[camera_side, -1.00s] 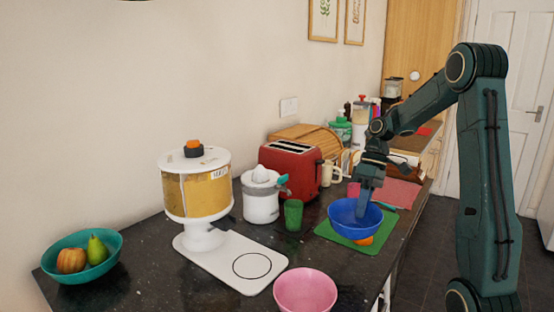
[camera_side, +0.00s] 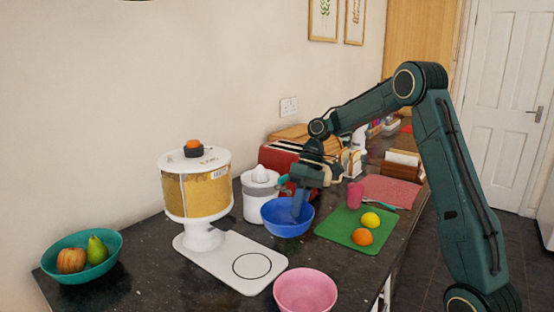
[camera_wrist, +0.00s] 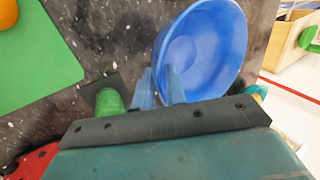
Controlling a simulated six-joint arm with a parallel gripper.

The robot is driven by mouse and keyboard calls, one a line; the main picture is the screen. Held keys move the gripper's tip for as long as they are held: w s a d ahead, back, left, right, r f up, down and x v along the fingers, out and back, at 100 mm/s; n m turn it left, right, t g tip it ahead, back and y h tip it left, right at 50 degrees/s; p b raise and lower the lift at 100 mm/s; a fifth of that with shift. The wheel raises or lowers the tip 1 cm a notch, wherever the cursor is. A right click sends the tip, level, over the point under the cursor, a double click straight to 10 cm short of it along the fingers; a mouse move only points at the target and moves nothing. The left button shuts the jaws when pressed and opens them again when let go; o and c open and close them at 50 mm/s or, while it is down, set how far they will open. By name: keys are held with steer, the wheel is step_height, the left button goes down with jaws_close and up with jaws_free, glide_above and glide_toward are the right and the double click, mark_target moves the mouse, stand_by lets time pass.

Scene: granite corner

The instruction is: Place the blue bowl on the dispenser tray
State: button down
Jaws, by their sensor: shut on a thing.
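The blue bowl (camera_side: 286,222) is held by its rim in my gripper (camera_side: 299,207), upright, above the dark counter between the green board and the white juicer. In the wrist view the bowl (camera_wrist: 208,45) is at the upper middle, with my gripper's fingers (camera_wrist: 159,88) shut on its near wall. The dispenser has a white top and a yellow-filled drum (camera_side: 196,192). Its flat white tray (camera_side: 222,268), marked with a black ring, is in front, left of the bowl and clear of objects.
A pink bowl (camera_side: 305,291) stands right of the tray's front. The white juicer (camera_side: 258,199) and red toaster (camera_side: 275,157) stand behind. A green board (camera_side: 345,228) holds a lemon (camera_side: 371,220) and an orange (camera_side: 362,237). A teal fruit bowl (camera_side: 62,272) is at far left.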

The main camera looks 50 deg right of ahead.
mark_target(267, 205)
steer(key=w+a, duration=0.1)
steer(key=a, duration=0.1)
steer(key=w+a, duration=0.2)
steer(key=a, duration=0.1)
steer(key=w+a, duration=0.2)
steer(key=shift+w+a+f, duration=0.15)
steer(key=shift+w+f, duration=0.1)
steer(key=shift+f, duration=4)
steer(key=shift+f, duration=0.15)
steer(key=c, duration=1.4)
jaws_free()
steer(key=shift+c, duration=0.2)
steer(key=v, duration=1.2)
steer(key=shift+d, duration=0.2)
steer(key=shift+w, duration=0.1)
